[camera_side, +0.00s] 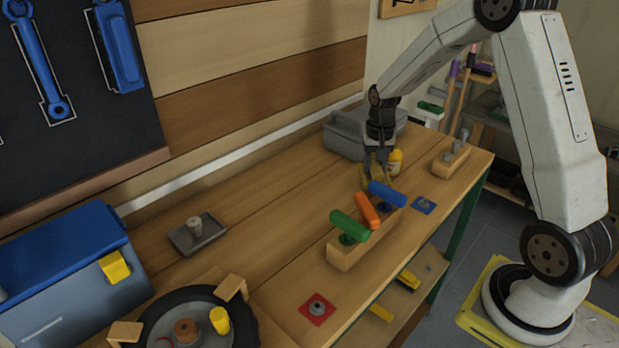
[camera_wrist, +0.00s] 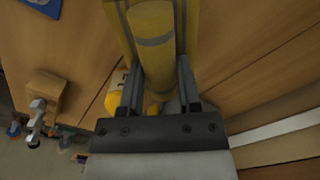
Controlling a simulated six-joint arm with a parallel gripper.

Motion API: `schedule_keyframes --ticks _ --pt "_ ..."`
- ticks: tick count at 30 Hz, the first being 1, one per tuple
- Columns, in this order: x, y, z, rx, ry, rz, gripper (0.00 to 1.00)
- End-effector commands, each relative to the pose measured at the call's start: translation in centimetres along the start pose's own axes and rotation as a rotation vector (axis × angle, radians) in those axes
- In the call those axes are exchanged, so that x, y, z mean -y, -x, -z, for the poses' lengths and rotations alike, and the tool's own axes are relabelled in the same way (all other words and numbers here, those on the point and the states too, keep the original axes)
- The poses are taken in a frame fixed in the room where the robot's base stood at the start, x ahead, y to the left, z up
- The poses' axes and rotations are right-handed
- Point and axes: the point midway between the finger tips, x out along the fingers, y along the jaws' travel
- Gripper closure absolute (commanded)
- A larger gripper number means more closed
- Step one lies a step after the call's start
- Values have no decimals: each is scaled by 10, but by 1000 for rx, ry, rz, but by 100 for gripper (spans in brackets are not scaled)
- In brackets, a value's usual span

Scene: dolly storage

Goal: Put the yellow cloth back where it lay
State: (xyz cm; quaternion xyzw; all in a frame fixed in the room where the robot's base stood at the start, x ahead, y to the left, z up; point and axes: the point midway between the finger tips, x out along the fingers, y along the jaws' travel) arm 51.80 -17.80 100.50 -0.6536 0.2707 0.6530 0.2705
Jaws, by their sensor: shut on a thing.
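The yellow cloth (camera_wrist: 153,28), with grey bands, is between the two fingers of my gripper (camera_wrist: 158,85) in the wrist view. In the side view my gripper (camera_side: 377,165) points down over the far right part of the bench, shut on the cloth (camera_side: 380,181). The cloth shows there as a small yellow patch, partly hidden behind the blue handle. I cannot tell whether it touches the bench. A yellow bottle (camera_side: 395,160) stands right beside my gripper and shows partly behind one finger in the wrist view (camera_wrist: 117,105).
A grey bin (camera_side: 345,136) stands behind my gripper. In front is a wooden rack (camera_side: 346,256) with green, orange and blue handles. A wooden block (camera_side: 450,161) with metal pieces and a blue square (camera_side: 424,204) lie to the right. The bench left of the rack is mostly clear.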

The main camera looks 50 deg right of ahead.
Motion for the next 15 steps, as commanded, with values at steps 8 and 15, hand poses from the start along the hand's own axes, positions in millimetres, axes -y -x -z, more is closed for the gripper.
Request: schedule_keyframes --ticks 8,15 --pt "0 -12 -1 3 0 -1 100" --pt "0 -35 0 2 0 -1 100"
